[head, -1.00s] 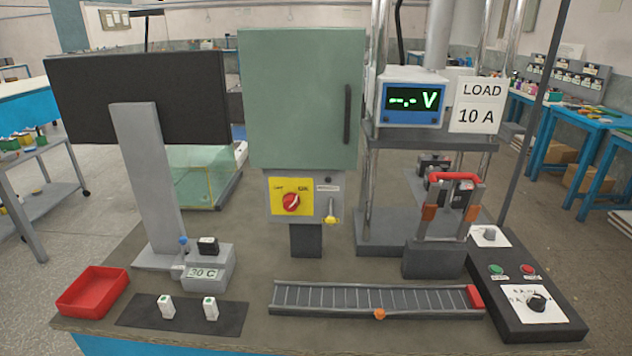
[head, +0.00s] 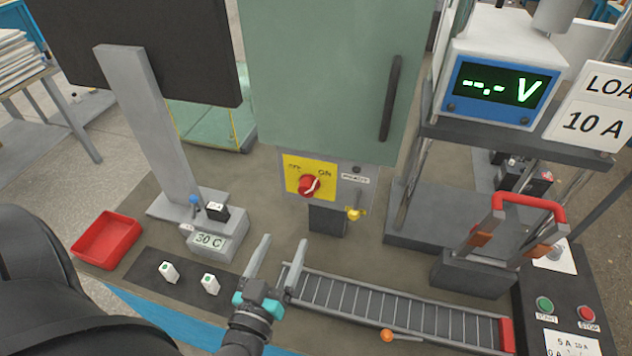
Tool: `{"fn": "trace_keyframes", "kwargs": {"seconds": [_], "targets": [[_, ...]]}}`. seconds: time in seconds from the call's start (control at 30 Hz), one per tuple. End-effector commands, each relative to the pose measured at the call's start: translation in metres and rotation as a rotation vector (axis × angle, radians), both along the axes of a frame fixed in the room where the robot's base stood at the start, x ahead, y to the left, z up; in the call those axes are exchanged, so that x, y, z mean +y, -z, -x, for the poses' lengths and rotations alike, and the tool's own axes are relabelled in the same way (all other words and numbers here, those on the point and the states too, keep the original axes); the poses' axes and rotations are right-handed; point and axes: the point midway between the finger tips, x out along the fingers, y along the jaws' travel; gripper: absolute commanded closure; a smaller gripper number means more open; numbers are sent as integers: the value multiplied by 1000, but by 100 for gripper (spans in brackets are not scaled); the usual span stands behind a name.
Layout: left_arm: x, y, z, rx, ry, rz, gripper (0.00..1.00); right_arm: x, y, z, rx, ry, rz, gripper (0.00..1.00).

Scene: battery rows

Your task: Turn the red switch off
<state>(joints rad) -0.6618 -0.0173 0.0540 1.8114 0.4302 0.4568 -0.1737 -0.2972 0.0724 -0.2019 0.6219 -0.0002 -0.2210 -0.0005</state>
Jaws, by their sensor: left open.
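The red switch (head: 309,186) is a round red rotary knob on a yellow plate (head: 292,172) marked OFF at left and ON at right. The plate is on the front of a grey box below a green cabinet (head: 320,80). The knob's pale bar tilts up to the right, towards ON. My left gripper (head: 277,263) comes in from the lower left. Its two fingers are apart with nothing between them. It is below and in front of the switch, near the left end of the roller track, and not touching the switch. My right gripper is not in view.
A small yellow-tipped lever (head: 354,214) is right of the switch. A roller track (head: 390,308) lies in front. A red tray (head: 107,240) and a dark mat (head: 145,286) with two white blocks are at left. A red-handled device (head: 480,270) stands at right.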

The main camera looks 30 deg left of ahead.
Motion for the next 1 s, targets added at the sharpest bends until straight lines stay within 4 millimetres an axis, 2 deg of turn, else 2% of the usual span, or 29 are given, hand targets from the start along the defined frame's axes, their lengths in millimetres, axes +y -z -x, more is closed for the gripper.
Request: {"fn": "trace_keyframes", "kwargs": {"seconds": [0.23,0.7,1.0], "targets": [[8,0,-35,-2,2,-2,19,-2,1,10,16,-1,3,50],[26,1,-112,1,2,-1,19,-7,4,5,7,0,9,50],[34,2,-140,3,3,-1,19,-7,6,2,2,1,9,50]]}}
